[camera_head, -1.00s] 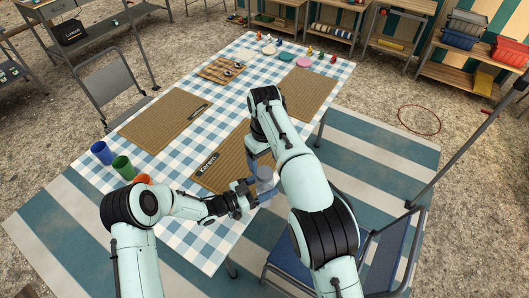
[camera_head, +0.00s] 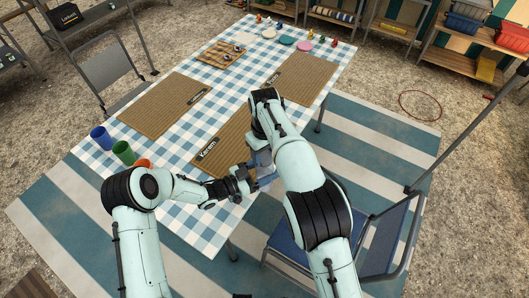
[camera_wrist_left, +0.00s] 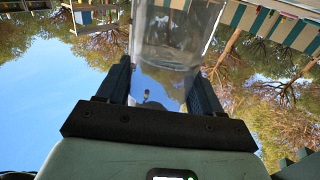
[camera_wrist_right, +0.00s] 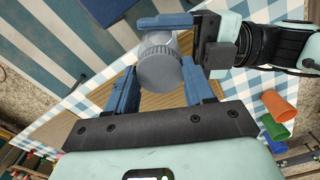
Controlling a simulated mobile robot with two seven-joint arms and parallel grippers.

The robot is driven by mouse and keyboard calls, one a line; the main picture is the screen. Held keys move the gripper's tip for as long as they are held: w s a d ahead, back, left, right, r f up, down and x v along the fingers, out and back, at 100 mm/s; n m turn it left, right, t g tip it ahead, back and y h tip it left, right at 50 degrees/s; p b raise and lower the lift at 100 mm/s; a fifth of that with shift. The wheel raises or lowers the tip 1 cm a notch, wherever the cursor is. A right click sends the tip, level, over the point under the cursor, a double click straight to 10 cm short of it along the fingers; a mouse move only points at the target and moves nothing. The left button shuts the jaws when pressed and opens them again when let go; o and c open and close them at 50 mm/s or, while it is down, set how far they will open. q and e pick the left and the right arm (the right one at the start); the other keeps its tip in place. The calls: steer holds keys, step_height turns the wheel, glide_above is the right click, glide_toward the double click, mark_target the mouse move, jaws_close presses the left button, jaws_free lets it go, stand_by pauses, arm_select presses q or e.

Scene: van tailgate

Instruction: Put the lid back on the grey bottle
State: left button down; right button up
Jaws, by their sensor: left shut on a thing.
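My left gripper (camera_wrist_left: 160,70) is shut on the see-through grey bottle (camera_wrist_left: 168,45), which stands out beyond its fingers in the left wrist view. In the head view the bottle (camera_head: 264,158) is held over the table's near right edge, partly covered by my right arm. The ribbed grey lid (camera_wrist_right: 158,70) shows in the right wrist view at the bottle's end; whether it is fully seated cannot be told. My right gripper (camera_wrist_right: 158,64) has its fingers apart on either side of the lid. The left gripper's fingers show just behind it.
The checked table (camera_head: 190,215) holds brown placemats (camera_head: 165,104). Plates and small figures are at the far end. A blue chair (camera_head: 375,235) stands close on the right.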

steer(key=o, duration=1.2)
steer(key=shift+o, duration=0.2)
steer(key=shift+r, duration=0.15)
step_height(320, 180, up, 12)
